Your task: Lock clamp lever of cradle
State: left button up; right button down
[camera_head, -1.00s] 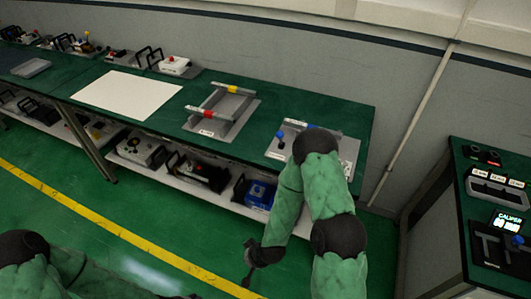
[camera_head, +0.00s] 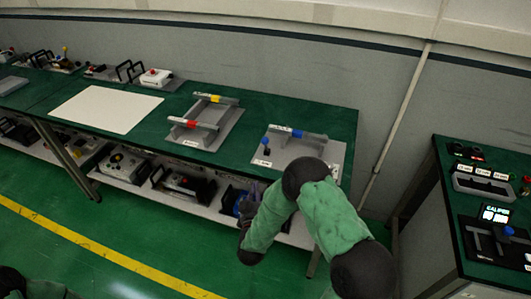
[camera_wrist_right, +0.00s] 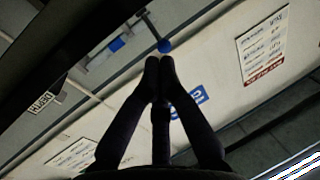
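A cradle (camera_head: 322,150) on a light grey base stands at the right end of the green bench, with a blue-banded bar (camera_head: 297,133) across it. A small lever with a blue ball knob (camera_head: 265,141) stands at its left front; whether it is locked, I cannot tell. In the right wrist view a blue ball (camera_wrist_right: 165,46) shows just beyond the fingertips of my right gripper (camera_wrist_right: 160,66), which are together with nothing visible between them. In the head view my right gripper is low before the bench front, mostly hidden. My left gripper is out of view.
Left of the cradle is a rack (camera_head: 232,120) with red and yellow banded bars, then a white sheet (camera_head: 105,109). The lower shelf (camera_head: 180,199) holds several devices. A console (camera_head: 480,215) stands at the right. Green floor lies open in front.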

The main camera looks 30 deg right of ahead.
aim_at(267, 143)
jog(key=shift+s+d+r+m+t+h, duration=0.15)
jog(key=shift+s+d+r+h, duration=0.1)
jog(key=shift+r+h, duration=0.25)
jog(key=shift+s+d+r+m+t+h, duration=0.1)
jog(key=shift+s+d+r+h, duration=0.15)
jog(key=shift+r, duration=0.4)
jog(key=shift+s+d+r+m+t+h, duration=0.1)
jog(key=shift+s+d+r+m+h, duration=0.1)
jog(key=shift+r+h, duration=0.3)
jog(key=shift+w, duration=0.1)
jog(key=b+x, duration=0.2)
jog(key=x, duration=1.2)
jog(key=shift+f, duration=0.1)
